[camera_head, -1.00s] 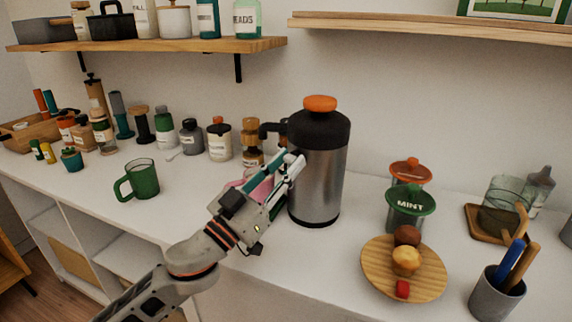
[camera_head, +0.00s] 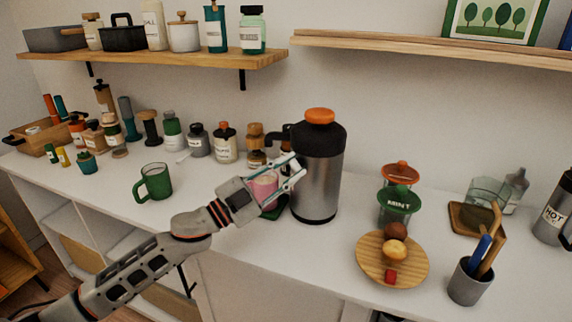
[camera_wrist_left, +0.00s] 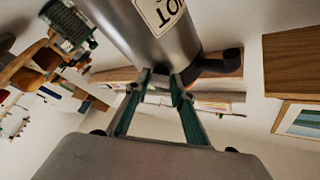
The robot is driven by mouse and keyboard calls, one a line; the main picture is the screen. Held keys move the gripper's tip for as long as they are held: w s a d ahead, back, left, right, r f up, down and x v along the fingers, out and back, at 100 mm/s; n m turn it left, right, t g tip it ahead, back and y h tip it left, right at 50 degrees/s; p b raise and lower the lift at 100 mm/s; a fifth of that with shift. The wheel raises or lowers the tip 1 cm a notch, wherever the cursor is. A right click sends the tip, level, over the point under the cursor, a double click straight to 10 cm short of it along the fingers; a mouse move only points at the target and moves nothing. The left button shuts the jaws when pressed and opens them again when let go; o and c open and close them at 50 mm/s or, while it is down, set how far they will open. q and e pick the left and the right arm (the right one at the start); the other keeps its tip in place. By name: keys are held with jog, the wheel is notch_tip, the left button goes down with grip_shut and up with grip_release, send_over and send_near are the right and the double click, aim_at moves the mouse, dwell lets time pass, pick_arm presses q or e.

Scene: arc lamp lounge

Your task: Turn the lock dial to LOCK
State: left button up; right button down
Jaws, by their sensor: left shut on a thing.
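A tall steel pump pot (camera_head: 318,190) with a black collar and an orange top (camera_head: 320,115) stands upright on the white counter. Its black spout points left. My left gripper (camera_head: 294,170) is at the pot's left side, just below the collar, with its fingers nearly together. It is shut on a small part there, which seems to be the lock dial; the fingers hide it and its marks cannot be read. My right gripper is not in view.
A pink cup (camera_head: 264,186) is close behind my left gripper. A green mug (camera_head: 154,183) is to the left, jars line the wall. A wooden plate (camera_head: 372,262) with food, a green-lidded MINT jar (camera_head: 398,200) and a grey utensil cup (camera_head: 466,286) are to the right.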

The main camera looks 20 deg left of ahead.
pick_arm(q)
jog(key=shift+r+m+p, duration=0.4)
jog(key=shift+r+m, duration=0.15)
jog(key=shift+m, duration=0.25)
jog(key=shift+m+g+p, duration=0.4)
jog(key=shift+m, duration=0.1)
jog(key=shift+a+r+m+g+h+p, duration=0.1)
jog(key=shift+m+g+h+p, duration=0.3)
jog(key=shift+m+p, duration=0.65)
jog(key=shift+m+g+p, duration=0.4)
jog(key=shift+m, duration=0.05)
jog(key=shift+m+p, duration=0.5)
jog(key=shift+m+g+y+p, duration=0.3)
jog(key=shift+m+g+p, duration=0.1)
jog(key=shift+m+p, duration=0.7)
jog(key=shift+p, duration=0.2)
jog(key=shift+f+m+g+p, duration=0.4)
jog(key=shift+m+p, duration=0.5)
jog(key=shift+p, duration=0.15)
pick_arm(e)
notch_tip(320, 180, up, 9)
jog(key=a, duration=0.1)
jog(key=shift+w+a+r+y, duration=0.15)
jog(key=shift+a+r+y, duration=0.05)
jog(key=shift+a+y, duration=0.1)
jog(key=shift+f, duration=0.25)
